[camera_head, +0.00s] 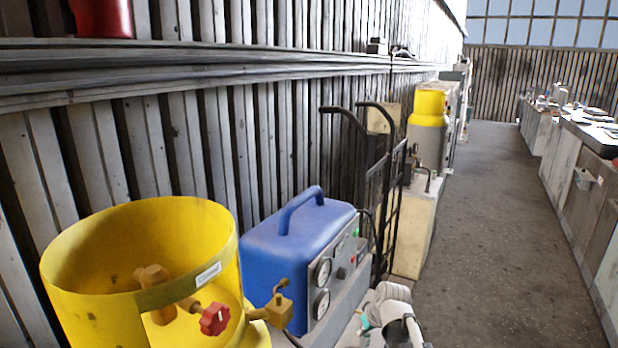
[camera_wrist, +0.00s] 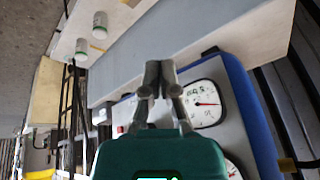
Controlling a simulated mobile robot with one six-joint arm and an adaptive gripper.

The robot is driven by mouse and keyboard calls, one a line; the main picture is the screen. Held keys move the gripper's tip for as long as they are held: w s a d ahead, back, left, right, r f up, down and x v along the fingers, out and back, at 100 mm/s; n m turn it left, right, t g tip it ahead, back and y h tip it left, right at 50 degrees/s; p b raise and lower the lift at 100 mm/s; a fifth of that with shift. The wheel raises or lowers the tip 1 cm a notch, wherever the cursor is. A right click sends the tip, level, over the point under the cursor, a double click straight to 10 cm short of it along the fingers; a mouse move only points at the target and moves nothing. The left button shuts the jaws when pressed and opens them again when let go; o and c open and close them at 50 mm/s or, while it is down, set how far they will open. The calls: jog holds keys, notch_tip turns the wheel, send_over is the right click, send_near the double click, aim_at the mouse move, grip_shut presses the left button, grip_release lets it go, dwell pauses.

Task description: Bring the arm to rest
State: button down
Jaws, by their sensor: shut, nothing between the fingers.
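My gripper (camera_wrist: 158,72) shows in the wrist view, with grey fingers closed together and nothing between them. Its teal body (camera_wrist: 160,155) fills the bottom middle of that view. The fingers appear in front of the face of a blue machine with round gauges (camera_wrist: 205,103); I cannot tell how far off it is. In the head view, the blue machine (camera_head: 297,240) stands by the wall with a handle on top. Grey and white parts show low beside it, cut off by the bottom edge; the gripper itself is not clear there.
A yellow collar (camera_head: 70,285) with a brass valve and red knob (camera_head: 214,319) stands at the front left. A black hand truck (camera_head: 375,190) and a yellow-topped cylinder (camera_head: 429,105) stand farther along the wall. The floor aisle (camera_head: 500,230) is clear; a bench (camera_head: 575,175) lines its right side.

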jog(key=s+d+f+m+g+h, duration=0.1)
jog(key=s+m+g+h, duration=0.1)
jog(key=s, duration=1.1)
jog(key=shift+d+f+m+g+h, duration=0.2)
jog(key=shift+d+m+g+h, duration=0.2)
jog(key=shift+m+g, duration=0.5)
